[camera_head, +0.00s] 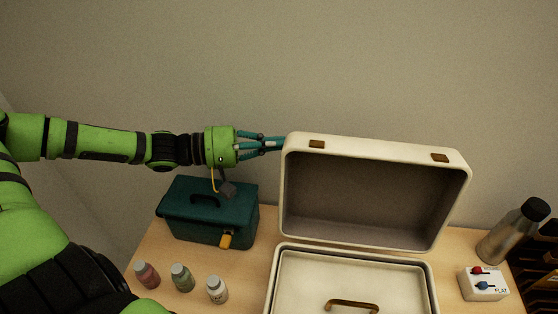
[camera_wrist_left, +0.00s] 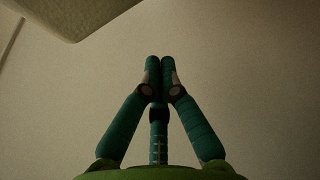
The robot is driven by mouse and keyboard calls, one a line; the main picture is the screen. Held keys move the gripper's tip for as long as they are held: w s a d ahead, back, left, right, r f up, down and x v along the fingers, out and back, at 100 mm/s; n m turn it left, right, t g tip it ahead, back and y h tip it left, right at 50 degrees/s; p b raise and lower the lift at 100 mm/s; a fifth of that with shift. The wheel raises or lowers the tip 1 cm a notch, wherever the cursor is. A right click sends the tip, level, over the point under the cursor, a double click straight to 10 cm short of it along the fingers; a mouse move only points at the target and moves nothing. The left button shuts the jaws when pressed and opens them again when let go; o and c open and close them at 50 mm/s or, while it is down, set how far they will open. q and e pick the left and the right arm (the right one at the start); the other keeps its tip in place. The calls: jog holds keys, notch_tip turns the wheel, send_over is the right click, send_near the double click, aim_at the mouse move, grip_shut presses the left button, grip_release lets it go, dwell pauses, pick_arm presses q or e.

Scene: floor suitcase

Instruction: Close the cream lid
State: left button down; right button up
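The cream lid (camera_head: 455,190) stands open and upright at the back of the cream case (camera_head: 277,285), its hollow dark inside facing me and two brass catches on its upper rim. My left gripper (camera_head: 280,144) reaches in from the left beside the lid's upper left corner, its tips at or just behind that edge. I cannot tell whether it touches. In the left wrist view the fingers (camera_wrist_left: 160,65) are together with nothing between them, and a pale lid corner (camera_wrist_left: 75,15) shows at the upper left. My right gripper is not in view.
A dark teal box (camera_head: 185,225) with a yellow latch sits below my left forearm. Several small bottles (camera_head: 182,277) stand in front of it. A switch box (camera_head: 484,284) and a metal flask (camera_head: 513,232) stand at right.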

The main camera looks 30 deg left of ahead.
pick_arm(q)
jog(key=s+d+p, duration=0.1)
jog(key=p, duration=0.1)
jog(key=s+d+p, duration=0.1)
jog(key=d+p, duration=0.1)
jog(key=shift+s+r, duration=0.2)
jog(key=shift+r, duration=0.1)
dwell(0.5)
